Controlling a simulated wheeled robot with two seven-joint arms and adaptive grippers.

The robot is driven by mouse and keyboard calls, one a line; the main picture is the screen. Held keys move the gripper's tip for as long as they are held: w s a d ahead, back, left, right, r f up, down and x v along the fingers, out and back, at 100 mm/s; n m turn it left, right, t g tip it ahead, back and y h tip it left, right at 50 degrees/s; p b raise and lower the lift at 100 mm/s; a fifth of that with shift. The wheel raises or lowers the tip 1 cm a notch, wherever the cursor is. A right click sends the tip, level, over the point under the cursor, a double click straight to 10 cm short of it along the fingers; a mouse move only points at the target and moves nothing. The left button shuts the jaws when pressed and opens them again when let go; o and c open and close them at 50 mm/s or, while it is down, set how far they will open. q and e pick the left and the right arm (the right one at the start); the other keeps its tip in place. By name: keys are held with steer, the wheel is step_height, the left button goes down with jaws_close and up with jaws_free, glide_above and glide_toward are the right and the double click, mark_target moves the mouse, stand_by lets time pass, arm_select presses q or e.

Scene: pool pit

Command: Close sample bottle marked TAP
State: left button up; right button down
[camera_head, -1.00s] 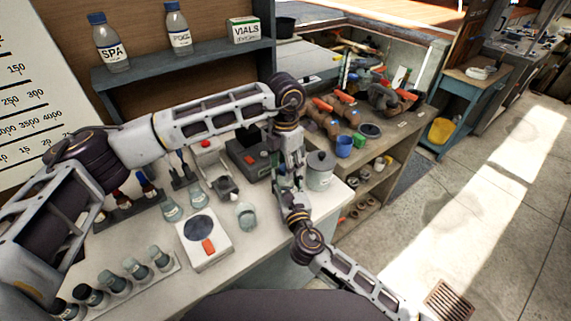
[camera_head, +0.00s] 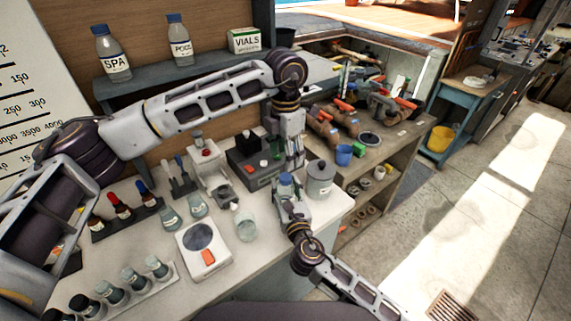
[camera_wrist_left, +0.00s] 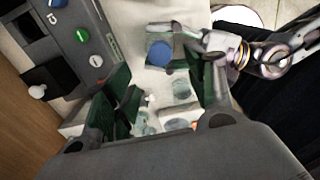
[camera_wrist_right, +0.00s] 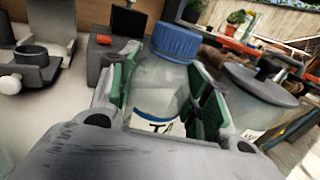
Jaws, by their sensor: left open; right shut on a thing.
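The TAP sample bottle shows in the right wrist view (camera_wrist_right: 160,85), clear with a white label whose letters are partly hidden. Its blue cap (camera_wrist_right: 176,42) sits on its mouth; I cannot tell how tightly. My right gripper (camera_wrist_right: 160,92) is shut around the bottle's body and holds it upright. In the head view the blue cap (camera_head: 286,179) shows above my right gripper (camera_head: 291,203). My left gripper (camera_head: 290,163) is open and empty, a little above the cap. In the left wrist view the cap (camera_wrist_left: 160,53) lies beyond the left fingers (camera_wrist_left: 165,95), apart from them.
A grey lidded canister (camera_head: 320,178) stands close right of the bottle. A dark box with buttons (camera_head: 255,162) is behind. A glass beaker (camera_head: 245,225) and a white scale (camera_head: 204,248) are to the left. SPA (camera_head: 112,55) and POOL (camera_head: 180,42) bottles stand on the shelf.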

arm_select(q)
steer(key=shift+r, duration=2.25)
arm_select(e)
steer(key=shift+f, duration=0.1)
steer(key=c, duration=0.6)
jaws_free()
steer(key=shift+s, duration=0.1)
steer(key=shift+v, duration=5.85)
steer(key=shift+d, duration=0.1)
arm_select(q)
step_height(320, 180, up, 9)
steer(key=p, duration=0.9)
arm_select(e)
step_height(320, 180, up, 9)
arm_select(q)
steer(key=shift+r+p, duration=0.55)
arm_select(e)
steer(key=shift+r, duration=0.6)
